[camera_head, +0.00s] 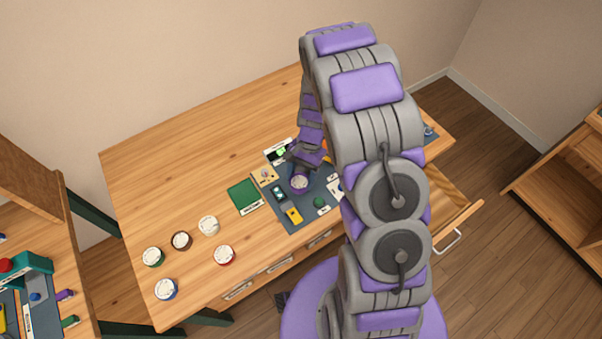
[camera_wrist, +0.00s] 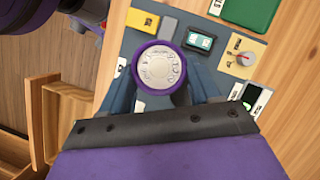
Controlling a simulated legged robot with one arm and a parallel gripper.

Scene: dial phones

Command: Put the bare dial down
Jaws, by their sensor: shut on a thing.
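A purple-rimmed dial (camera_wrist: 158,68) with a white face and a ring of marks is held in my gripper (camera_wrist: 162,78), seen in the wrist view. The fingers are shut on its sides, and their tips are partly hidden by the dial. In the head view the dial (camera_head: 300,182) is over the dark grey board (camera_head: 301,215) on the wooden table (camera_head: 170,170). I cannot tell whether it touches the board. Several other dials lie at the table's left front: green-rimmed (camera_head: 152,257), brown-rimmed (camera_head: 181,240), white (camera_head: 208,225), red-rimmed (camera_head: 224,255) and blue-rimmed (camera_head: 166,289).
A drawer (camera_head: 455,215) stands open at the right. The table's back left is clear.

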